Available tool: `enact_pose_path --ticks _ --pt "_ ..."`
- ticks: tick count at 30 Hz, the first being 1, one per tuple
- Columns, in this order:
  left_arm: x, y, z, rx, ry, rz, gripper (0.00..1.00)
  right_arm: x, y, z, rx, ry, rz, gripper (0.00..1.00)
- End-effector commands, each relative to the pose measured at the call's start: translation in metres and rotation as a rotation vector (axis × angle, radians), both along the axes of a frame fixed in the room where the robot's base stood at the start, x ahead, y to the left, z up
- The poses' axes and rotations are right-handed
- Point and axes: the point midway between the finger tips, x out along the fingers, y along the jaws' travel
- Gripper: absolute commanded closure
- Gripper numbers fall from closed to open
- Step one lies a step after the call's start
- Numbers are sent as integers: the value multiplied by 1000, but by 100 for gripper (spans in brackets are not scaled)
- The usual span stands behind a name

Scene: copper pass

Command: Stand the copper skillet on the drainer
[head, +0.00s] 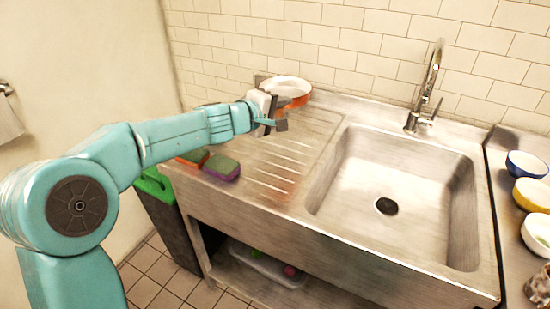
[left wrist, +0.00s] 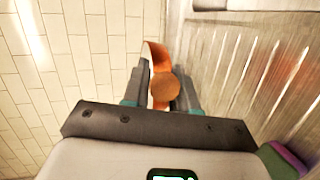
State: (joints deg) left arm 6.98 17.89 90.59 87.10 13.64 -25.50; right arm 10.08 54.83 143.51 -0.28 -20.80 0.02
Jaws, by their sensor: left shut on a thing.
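The copper skillet (head: 292,100), orange-copper outside with a pale inside, is at the back left of the sink unit near the tiled wall. Its open side faces mostly up. My left gripper (head: 272,120) is in front of it, shut on it. In the left wrist view a copper part of the skillet (left wrist: 156,58) shows between and beyond the two fingers. The drainer (head: 262,175) is the ribbed steel surface left of the sink basin. I cannot tell whether the skillet touches the drainer. My right gripper is not in view.
A green and purple sponge (head: 221,168) and an orange one (head: 194,157) lie at the drainer's front left. The sink basin (head: 400,190) is empty, with a tall tap (head: 428,90) behind. Bowls (head: 530,195) stand at the right. The drainer's middle is clear.

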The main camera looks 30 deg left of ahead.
Motion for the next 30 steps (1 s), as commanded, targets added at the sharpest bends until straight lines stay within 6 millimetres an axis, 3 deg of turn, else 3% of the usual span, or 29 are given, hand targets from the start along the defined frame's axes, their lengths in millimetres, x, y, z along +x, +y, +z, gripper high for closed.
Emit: enact_pose_path --ticks 1,3,12,19,25,30 --pt "0 0 -26 0 0 0 100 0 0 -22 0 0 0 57" --pt "0 1 -46 -2 0 1 100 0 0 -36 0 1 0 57" --pt "0 0 -115 0 -1 -1 100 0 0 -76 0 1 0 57" --pt "0 0 -134 1 -3 -1 100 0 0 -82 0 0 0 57" --pt "0 0 -165 -1 -2 -1 100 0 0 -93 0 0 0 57" --pt "0 0 -171 1 -5 0 100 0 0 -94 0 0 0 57"
